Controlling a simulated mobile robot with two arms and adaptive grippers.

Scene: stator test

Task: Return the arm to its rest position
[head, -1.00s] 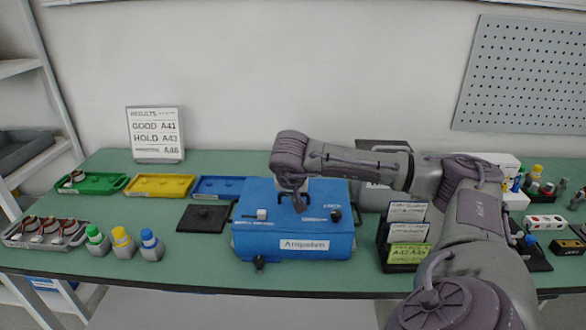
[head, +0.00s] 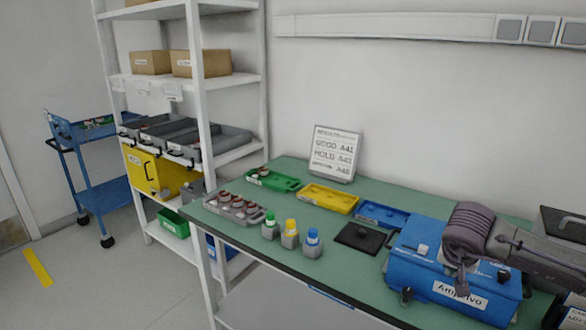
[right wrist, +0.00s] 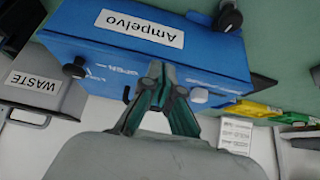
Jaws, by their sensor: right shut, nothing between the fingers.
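My right arm reaches in from the right in the head view. Its gripper (head: 461,286) hangs over the blue Ampelvo box (head: 408,275), between a white switch (head: 422,249) and a black knob (head: 503,276). In the right wrist view the gripper's fingers (right wrist: 155,72) are closed together with nothing between them. They overlap the edge of the blue box (right wrist: 215,62); whether they touch it I cannot tell. My left gripper is in neither view.
On the green bench (head: 345,275) are a stator tray (head: 235,209), colored bottles (head: 289,236), a black plate (head: 360,237) and green, yellow (head: 328,198) and blue trays. A results sign (head: 334,154) stands behind. A shelf (head: 190,78) and blue cart (head: 105,190) stand left. A WASTE bin (right wrist: 38,85) is near.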

